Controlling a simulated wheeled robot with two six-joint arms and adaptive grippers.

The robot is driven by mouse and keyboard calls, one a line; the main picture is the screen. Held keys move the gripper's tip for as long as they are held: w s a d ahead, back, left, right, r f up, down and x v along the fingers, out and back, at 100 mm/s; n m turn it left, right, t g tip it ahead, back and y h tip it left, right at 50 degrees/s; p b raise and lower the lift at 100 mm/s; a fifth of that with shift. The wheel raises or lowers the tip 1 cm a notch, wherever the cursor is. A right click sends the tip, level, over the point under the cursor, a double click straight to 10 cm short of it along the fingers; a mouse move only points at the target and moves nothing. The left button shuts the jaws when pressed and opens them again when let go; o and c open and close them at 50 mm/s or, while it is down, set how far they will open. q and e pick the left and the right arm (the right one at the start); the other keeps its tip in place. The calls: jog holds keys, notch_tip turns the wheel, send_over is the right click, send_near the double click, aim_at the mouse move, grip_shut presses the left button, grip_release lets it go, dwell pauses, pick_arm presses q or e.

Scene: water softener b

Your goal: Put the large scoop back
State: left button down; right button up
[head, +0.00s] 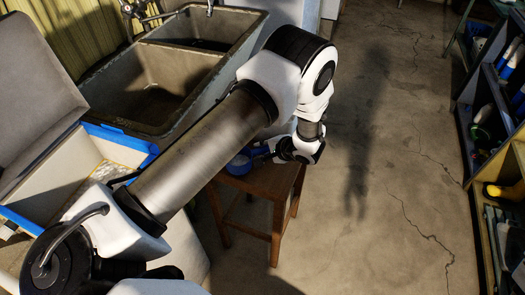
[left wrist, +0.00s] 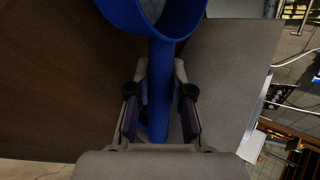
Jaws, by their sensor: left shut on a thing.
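The large scoop (head: 238,166) is blue, with a round cup and a straight handle. In the head view it is at the wooden stool's (head: 262,182) top, partly hidden by my left arm. My left gripper (head: 268,156) is there beside it. In the left wrist view the scoop's handle (left wrist: 160,75) runs between the fingers of my left gripper (left wrist: 160,92), which is shut on it. The cup is at the top of that view, partly cut off. Whether the scoop touches the stool is not clear. My right gripper is not in view.
An open pale tank (head: 40,190) with a blue rim stands at left, partly behind my arm. A concrete double sink (head: 150,90) is behind it. Shelves (head: 480,140) with bottles and tools line the right. The cracked concrete floor (head: 385,170) between is clear.

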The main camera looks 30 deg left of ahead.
pick_arm(q)
jog(key=shift+w+d+f, duration=0.1)
jog(key=shift+f, duration=0.9)
jog(key=c, duration=1.3)
grip_release()
